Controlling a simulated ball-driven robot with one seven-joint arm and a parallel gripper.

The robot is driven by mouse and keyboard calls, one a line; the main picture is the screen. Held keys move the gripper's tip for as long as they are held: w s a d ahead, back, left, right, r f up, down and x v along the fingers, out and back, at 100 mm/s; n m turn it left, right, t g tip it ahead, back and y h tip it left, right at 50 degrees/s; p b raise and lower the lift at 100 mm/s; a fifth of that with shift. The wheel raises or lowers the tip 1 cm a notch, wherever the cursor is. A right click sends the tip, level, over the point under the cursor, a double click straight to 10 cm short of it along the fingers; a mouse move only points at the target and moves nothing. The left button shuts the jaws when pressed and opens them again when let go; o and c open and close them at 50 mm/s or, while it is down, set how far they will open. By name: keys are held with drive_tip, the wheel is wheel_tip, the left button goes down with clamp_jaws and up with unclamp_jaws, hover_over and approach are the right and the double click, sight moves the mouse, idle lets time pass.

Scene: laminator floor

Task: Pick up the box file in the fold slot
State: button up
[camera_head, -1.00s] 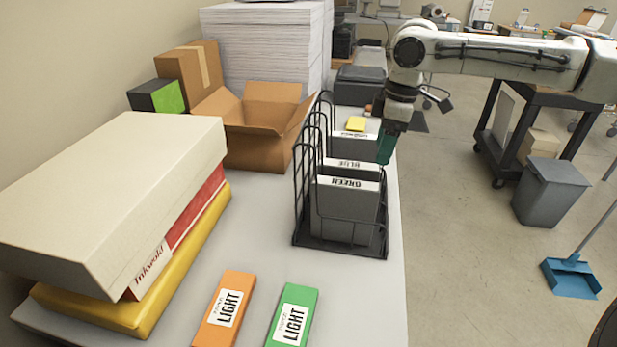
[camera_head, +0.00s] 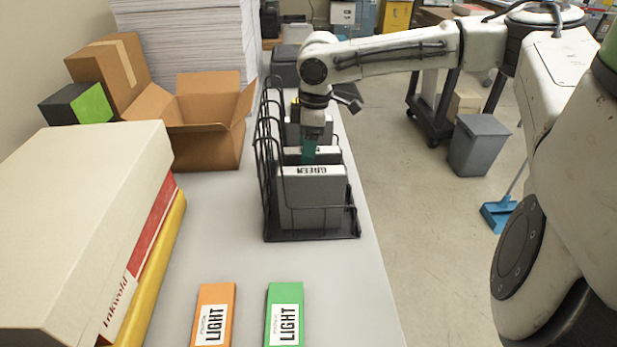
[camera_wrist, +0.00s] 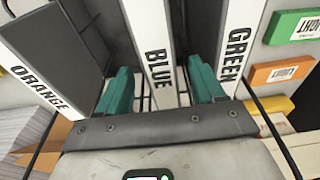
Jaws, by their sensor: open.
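A black wire rack (camera_head: 310,236) on the table holds upright grey box files with white labelled spines. The front one is the GREEN file (camera_head: 312,203); the BLUE file (camera_wrist: 158,62) is behind it, then the ORANGE file (camera_wrist: 28,88). No marking for a fold slot is readable. My gripper (camera_head: 308,150) points down into the rack, its teal fingers open. In the wrist view the fingers (camera_wrist: 160,88) straddle the BLUE file's spine, with gaps visible. The right finger is between BLUE and GREEN, the left between ORANGE and BLUE. In the head view my gripper partly hides BLUE.
An open cardboard box (camera_head: 205,125) stands left of the rack. A stack of large boxes (camera_head: 80,220) fills the table's left side. Orange (camera_head: 213,315) and green (camera_head: 284,314) LIGHT cartons lie in front. Bare tabletop lies between them and the rack.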

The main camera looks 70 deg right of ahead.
wheel_tip(320, 180, down, 4)
drive_tip(key=shift+s+r, duration=0.1)
drive_tip(key=shift+s, duration=0.05)
drive_tip(key=shift+c, duration=0.2)
clamp_jaws()
idle(0.5)
